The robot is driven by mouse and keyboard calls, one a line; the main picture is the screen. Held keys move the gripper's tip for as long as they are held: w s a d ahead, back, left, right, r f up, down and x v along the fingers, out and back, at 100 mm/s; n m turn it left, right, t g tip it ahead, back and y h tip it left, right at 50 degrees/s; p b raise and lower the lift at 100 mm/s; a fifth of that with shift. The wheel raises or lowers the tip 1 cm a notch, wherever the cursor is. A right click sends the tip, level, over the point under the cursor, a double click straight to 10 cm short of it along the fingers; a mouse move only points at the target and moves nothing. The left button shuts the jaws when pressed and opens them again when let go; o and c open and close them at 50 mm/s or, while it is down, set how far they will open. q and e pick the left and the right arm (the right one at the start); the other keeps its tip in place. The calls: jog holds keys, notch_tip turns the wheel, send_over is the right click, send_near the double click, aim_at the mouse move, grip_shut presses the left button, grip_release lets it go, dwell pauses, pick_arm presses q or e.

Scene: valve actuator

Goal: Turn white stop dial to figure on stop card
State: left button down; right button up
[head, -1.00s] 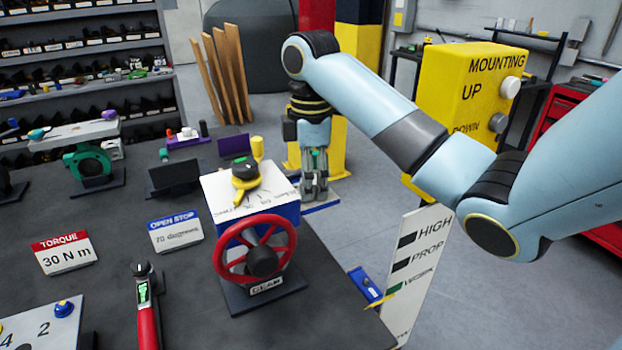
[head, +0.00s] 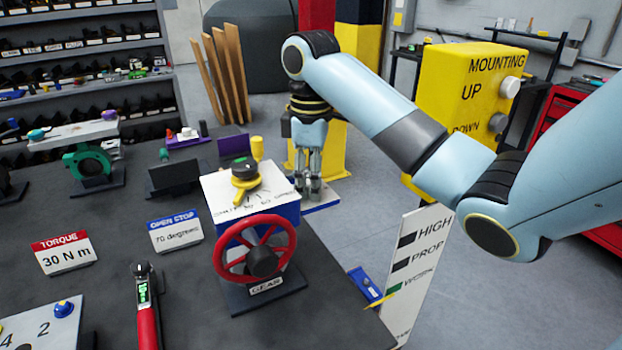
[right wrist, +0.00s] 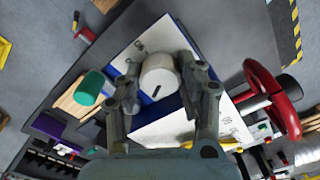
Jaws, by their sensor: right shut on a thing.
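The stop card (head: 174,232) has a blue header reading OPEN STOP and the figure 70 degrees. It stands left of the gear unit, which has a white top (head: 270,202), blue sides, a yellow pointer (head: 245,180) and a red handwheel (head: 228,268). My right gripper (head: 307,190) points down at the far right side of the unit. In the right wrist view my right gripper (right wrist: 159,72) is shut on the white stop dial (right wrist: 158,72), one finger on each side. The dial has a dark mark on its face. The head view does not show the dial clearly. My left gripper is not in view.
The TORQUE card (head: 66,253) stands left on the dark bench. A red-handled torque wrench (head: 148,320) stands in front. A white HIGH/PROP/WORK board (head: 412,265) and a yellow MOUNTING box (head: 465,100) are at the right. The red handwheel (right wrist: 262,80) is close to my right fingers.

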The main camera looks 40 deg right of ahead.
jog(key=o, duration=1.2)
jog(key=shift+c, duration=0.2)
